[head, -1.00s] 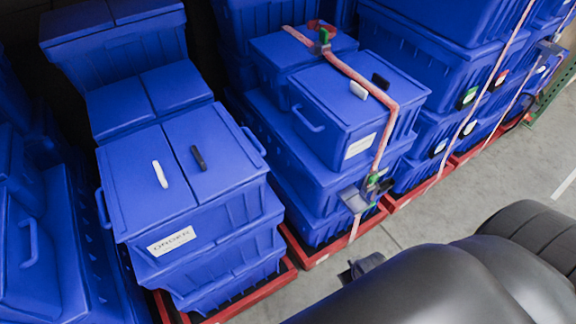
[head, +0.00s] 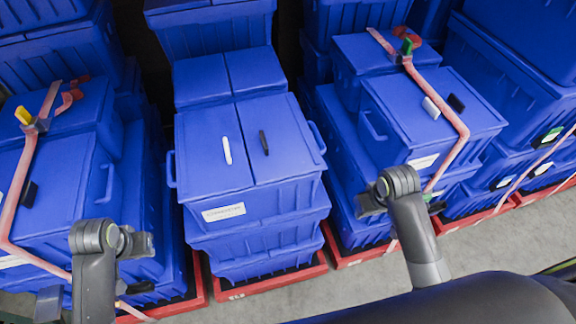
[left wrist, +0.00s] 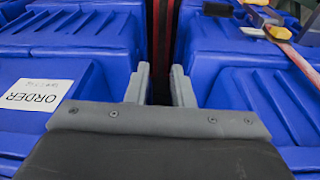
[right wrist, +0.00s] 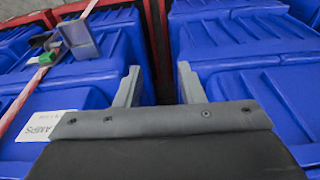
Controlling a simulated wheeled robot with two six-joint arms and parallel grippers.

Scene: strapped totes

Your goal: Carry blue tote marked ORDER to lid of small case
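The blue tote marked ORDER (head: 250,180) tops the middle stack in the head view, with a white and a black handle on its two-part lid. Its front label is blurred there. The ORDER label shows clearly at the left of the left wrist view (left wrist: 38,97). My left gripper (head: 140,245) is open and empty, left of the middle stack. My right gripper (head: 370,200) is open and empty, between the middle and right stacks. Both wrist views show parted fingers (left wrist: 160,85), (right wrist: 157,85) with nothing between. I cannot tell which box is the small case; a smaller lidded blue box (head: 228,75) sits behind the ORDER tote.
Strapped stacks stand on both sides: a left one with a yellow clip (head: 22,115) and a right one with a green clip (head: 406,46). Red pallets (head: 270,285) lie underneath. Grey floor (head: 480,235) is clear at right.

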